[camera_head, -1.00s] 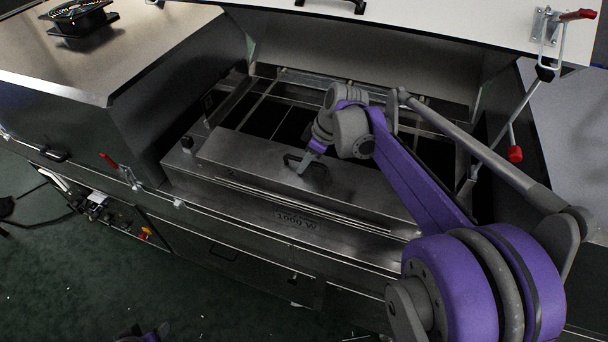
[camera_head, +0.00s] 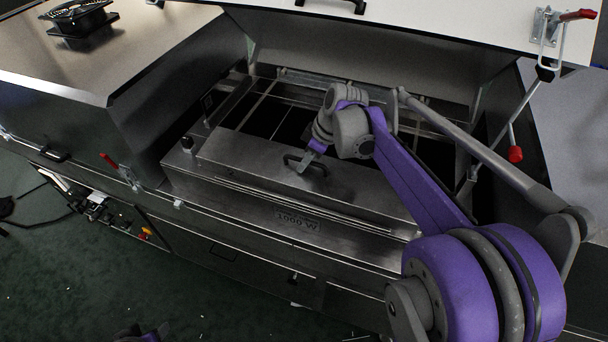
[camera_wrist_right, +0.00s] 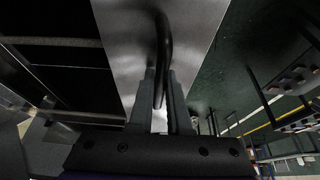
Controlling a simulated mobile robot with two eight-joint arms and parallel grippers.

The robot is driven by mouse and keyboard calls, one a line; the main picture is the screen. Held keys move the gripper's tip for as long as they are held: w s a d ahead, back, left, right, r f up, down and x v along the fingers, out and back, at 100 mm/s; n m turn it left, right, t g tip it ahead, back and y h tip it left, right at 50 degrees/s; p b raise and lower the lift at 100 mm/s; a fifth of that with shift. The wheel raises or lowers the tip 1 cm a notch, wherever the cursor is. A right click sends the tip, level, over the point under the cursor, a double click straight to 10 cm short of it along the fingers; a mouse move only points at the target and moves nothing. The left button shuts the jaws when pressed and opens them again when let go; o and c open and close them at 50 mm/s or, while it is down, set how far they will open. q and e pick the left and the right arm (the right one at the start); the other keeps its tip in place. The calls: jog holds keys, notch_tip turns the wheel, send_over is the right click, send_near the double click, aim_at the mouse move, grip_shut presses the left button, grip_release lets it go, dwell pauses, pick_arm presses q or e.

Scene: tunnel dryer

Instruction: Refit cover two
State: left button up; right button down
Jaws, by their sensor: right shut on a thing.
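Cover two is likely the long metal cover (camera_head: 350,195) with a black bar handle (camera_head: 292,161) on its top. It lies along the front of the dryer's open bay, and a faint "2" may be marked near its left end. My right gripper (camera_head: 301,170) is at the handle. In the right wrist view my right gripper (camera_wrist_right: 160,95) has its two fingers on either side of the black handle (camera_wrist_right: 163,40), shut on it. The cover's metal top also shows there (camera_wrist_right: 125,45). Whether the cover is seated cannot be told. My left gripper is not clearly in view.
The dryer's raised lid (camera_head: 420,28) hangs over the bay. Dark open slots (camera_head: 265,118) lie behind the cover. A black knob (camera_head: 187,142) stands at the bay's left corner. A red-tipped lever (camera_head: 515,154) is at the right. A fan (camera_head: 78,18) sits on the left housing.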

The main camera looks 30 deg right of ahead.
jog(key=shift+r, duration=0.1)
dwell(0.6)
notch_tip(320, 180, up, 9)
jog(key=shift+r, duration=0.2)
jog(key=shift+d+f+y+b, duration=0.1)
jog(key=shift+f+y+b, duration=0.3)
jog(key=shift+f, duration=1.2)
jog(key=shift+g, duration=0.4)
jog(key=shift+w+d+f+b, duration=0.15)
jog(key=shift+f+b, duration=0.9)
jog(key=shift+f, duration=1.1)
pick_arm(q)
jog(key=f, duration=0.2)
jog(key=s+f, duration=0.1)
jog(key=f, duration=0.1)
jog(key=shift+s, duration=0.2)
pick_arm(e)
jog(key=shift+f, duration=0.1)
pick_arm(q)
jog(key=shift+w+r+p, duration=0.15)
jog(key=shift+r+p, duration=0.2)
jog(key=shift+r, duration=0.1)
jog(key=shift+s+f+b, duration=0.25)
jog(key=shift+f+b, duration=0.4)
jog(key=shift+f, duration=0.15)
pick_arm(e)
jog(key=shift+f, duration=1.25)
jog(key=c, duration=0.8)
grip_release()
